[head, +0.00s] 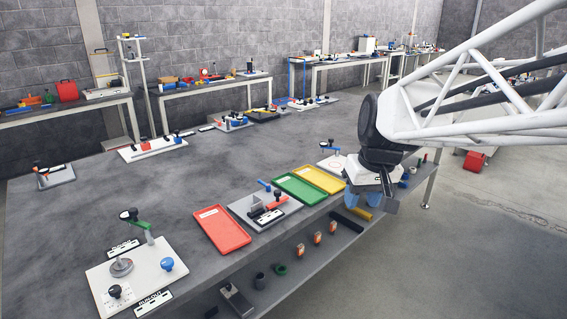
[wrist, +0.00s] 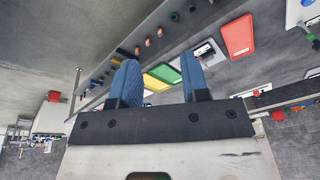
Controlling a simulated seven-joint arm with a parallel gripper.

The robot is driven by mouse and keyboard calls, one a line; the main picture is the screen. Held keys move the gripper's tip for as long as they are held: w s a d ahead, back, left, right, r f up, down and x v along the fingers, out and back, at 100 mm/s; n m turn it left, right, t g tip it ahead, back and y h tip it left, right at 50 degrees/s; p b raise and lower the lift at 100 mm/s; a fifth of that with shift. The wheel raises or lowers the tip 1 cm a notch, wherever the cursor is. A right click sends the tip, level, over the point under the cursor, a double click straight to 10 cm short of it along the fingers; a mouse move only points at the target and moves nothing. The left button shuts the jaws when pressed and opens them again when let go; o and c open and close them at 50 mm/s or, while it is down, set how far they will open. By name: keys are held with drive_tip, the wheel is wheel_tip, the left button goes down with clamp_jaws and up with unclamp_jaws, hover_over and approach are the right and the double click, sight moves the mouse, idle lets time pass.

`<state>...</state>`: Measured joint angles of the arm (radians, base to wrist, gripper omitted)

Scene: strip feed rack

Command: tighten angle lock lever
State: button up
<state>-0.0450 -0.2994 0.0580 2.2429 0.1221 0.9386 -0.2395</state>
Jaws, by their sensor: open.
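No lever carries a readable name, so I cannot tell which one is the angle lock lever. A grey-plate fixture (head: 240,205) with a blue-handled lever (head: 265,186) and a black knob sits mid-bench. A nearer white plate (head: 98,277) carries a green lever (head: 140,224), a blue knob and a disc. A white plate (head: 324,165) with a small lever lies behind my gripper. My gripper (head: 362,204) is open and empty, above the bench's right edge. In the wrist view, its blue fingers (wrist: 158,62) stand apart; the grey-plate fixture (wrist: 207,50) shows beyond them.
Red (head: 222,230), green (head: 301,189) and yellow (head: 321,179) trays lie along the bench's front edge. A lower shelf (head: 290,262) holds small parts. The middle of the bench (head: 190,190) is mostly clear. Other fixtures (head: 152,147) stand farther back.

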drive_tip(key=w+a+n+y, duration=0.1)
drive_tip(key=w+a, duration=0.2)
drive_tip(key=w, duration=0.5)
drive_tip(key=w+a+n, duration=0.1)
drive_tip(key=w+a, duration=0.1)
drive_tip(key=w, duration=0.7)
drive_tip(key=n+g+y, duration=0.1)
drive_tip(key=n+y, duration=0.2)
drive_tip(key=n, duration=0.3)
hover_over(264, 185)
drive_tip(key=w+d, duration=0.1)
drive_tip(key=d, duration=0.2)
wheel_tip(264, 185, down, 21)
drive_tip(key=shift+a+f, duration=0.2)
drive_tip(key=shift+w, duration=0.1)
drive_tip(key=shift+x, duration=3.9)
drive_tip(key=shift+d, duration=0.1)
clamp_jaws()
